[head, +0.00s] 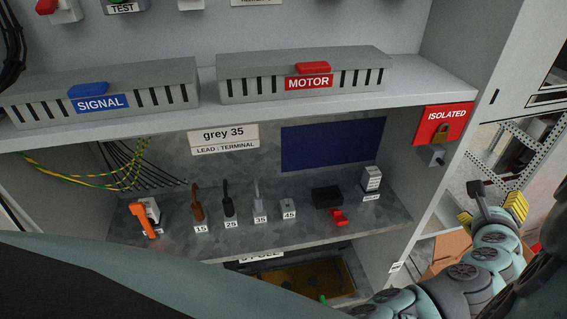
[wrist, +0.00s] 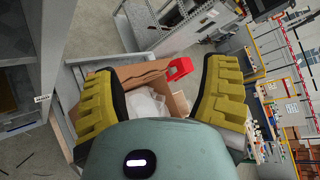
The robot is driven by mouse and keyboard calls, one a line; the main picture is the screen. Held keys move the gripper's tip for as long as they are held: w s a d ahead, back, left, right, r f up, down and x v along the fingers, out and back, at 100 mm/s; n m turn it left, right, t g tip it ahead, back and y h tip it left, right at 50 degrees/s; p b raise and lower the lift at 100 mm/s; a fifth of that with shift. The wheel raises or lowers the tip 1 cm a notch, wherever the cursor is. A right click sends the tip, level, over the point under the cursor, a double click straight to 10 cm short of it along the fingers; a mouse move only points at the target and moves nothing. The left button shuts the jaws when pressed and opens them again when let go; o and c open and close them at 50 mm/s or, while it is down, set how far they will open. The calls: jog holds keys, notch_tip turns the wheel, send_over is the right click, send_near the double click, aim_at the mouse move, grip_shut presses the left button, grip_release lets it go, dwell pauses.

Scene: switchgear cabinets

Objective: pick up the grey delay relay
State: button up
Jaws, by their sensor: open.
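A small grey block with a pale label on its front, which looks like the delay relay (head: 371,180), stands upright at the right end of the lower cabinet shelf (head: 300,235). Small print on it cannot be read. My gripper (head: 491,207) is open and empty, with yellow ribbed fingers. It is outside the cabinet, to the right of the relay and apart from it. In the wrist view my gripper (wrist: 161,82) points at an open cardboard box (wrist: 145,73), and the relay is not visible there.
A black block (head: 327,196) and a red clip (head: 338,217) sit left of the relay. Numbered terminals, an orange-handled tool (head: 146,222) and loose wires are further left.

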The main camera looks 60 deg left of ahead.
jog(key=s+a+f+m+g+y+b, duration=0.1)
jog(key=s+a+f+g+y+b, duration=0.1)
jog(key=s+a+g+y, duration=0.45)
jog(key=g+y, duration=0.2)
send_near(375, 172)
jog(key=shift+t, duration=0.25)
jog(key=shift+s+p+x, duration=0.15)
jog(key=shift+p+x, duration=1.05)
jog(key=shift+x, duration=0.15)
jog(key=shift+s+p+x, duration=0.2)
jog(key=shift+p+x, duration=1)
jog(key=shift+x, duration=0.2)
jog(key=shift+w+a+f+p, duration=0.1)
jog(key=shift+w+a+p, duration=0.05)
jog(key=shift+a+p, duration=0.35)
jog(key=shift+p+x, duration=0.35)
jog(key=shift+x, duration=1.85)
jog(key=shift+w+f, duration=0.1)
jog(key=shift+f, duration=0.05)
grip_shut()
